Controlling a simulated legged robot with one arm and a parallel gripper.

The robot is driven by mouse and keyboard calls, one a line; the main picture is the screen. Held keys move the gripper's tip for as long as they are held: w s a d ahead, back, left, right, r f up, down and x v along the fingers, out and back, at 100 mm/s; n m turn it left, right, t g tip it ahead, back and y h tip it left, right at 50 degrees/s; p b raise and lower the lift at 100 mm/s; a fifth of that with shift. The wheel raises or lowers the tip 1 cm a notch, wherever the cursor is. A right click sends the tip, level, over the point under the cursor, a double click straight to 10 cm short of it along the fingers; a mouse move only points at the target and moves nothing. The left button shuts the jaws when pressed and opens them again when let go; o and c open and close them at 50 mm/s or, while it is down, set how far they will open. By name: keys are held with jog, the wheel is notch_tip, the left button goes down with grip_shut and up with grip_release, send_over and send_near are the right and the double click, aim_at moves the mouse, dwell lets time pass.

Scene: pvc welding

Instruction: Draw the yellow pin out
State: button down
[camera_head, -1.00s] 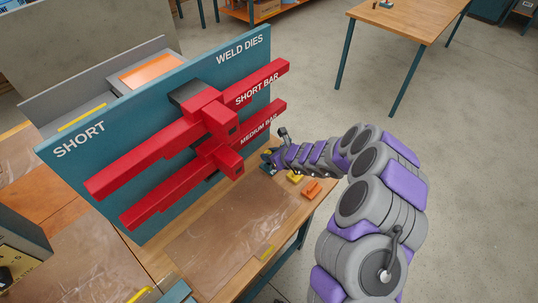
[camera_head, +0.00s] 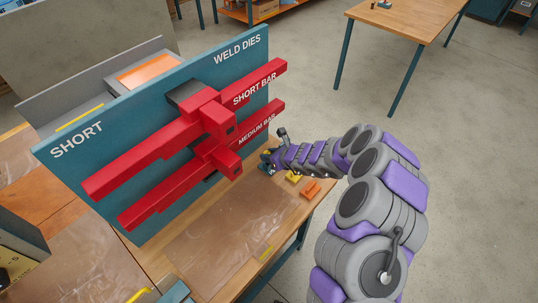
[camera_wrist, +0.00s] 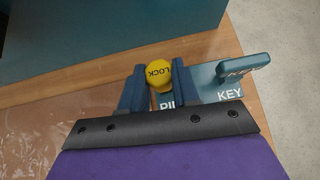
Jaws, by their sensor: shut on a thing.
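The yellow pin (camera_wrist: 158,72) has a round head marked "LOCK". It sits between the two blue fingers of my gripper (camera_wrist: 157,86) in the wrist view, and the fingers are closed on it. The pin's lower part is hidden behind the fingers and my wrist. It stands at a teal block (camera_wrist: 206,80) lettered "PIN" and "KEY", with a teal key handle (camera_wrist: 248,67) to the right.
A teal board (camera_head: 75,165) with red bars (camera_head: 150,160) stands just left of my gripper. A clear plastic sheet (camera_head: 225,232) covers the bench front.

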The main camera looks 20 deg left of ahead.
jog(key=shift+f+b, duration=1.15)
jog(key=shift+f, duration=0.35)
jog(key=c, duration=0.8)
grip_release()
jog(key=shift+o, duration=0.2)
jog(key=shift+r, duration=0.1)
jog(key=p+v, duration=0.4)
jog(key=v, duration=1.3)
